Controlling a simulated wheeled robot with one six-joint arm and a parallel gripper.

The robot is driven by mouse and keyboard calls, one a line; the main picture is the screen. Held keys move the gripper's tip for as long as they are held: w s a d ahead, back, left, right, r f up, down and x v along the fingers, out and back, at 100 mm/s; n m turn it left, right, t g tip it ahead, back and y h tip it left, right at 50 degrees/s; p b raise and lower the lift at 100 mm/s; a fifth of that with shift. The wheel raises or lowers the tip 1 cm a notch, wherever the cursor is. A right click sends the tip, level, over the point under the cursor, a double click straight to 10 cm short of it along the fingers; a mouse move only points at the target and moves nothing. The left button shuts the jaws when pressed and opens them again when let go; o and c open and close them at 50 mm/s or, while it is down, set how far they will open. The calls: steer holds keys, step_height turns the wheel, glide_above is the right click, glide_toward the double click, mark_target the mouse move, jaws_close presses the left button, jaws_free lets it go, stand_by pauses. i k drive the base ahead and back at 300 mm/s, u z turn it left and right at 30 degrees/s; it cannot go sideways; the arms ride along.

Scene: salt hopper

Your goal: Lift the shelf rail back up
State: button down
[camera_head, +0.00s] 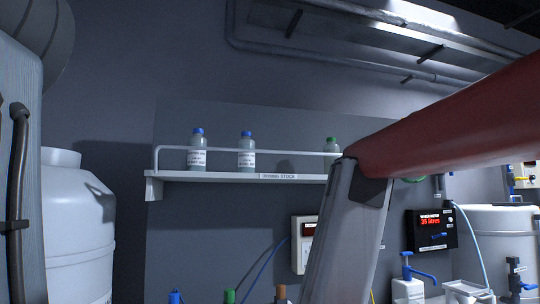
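The shelf rail (222,150) is a thin white bar. Two blue-capped bottles (197,152) (246,155) and a green-capped bottle (331,148) stand upright on the shelf. My red and pale arm crosses the right side and leaves the picture at the bottom. My gripper is not in view.
A white meter box (304,240) is on the wall below the shelf. White drums stand at left (80,235) and right (502,245). The wall left of the shelf is clear.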

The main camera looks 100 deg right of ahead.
mark_target(161, 146)
steer(key=k, duration=1.1)
steer(key=z, duration=1.65)
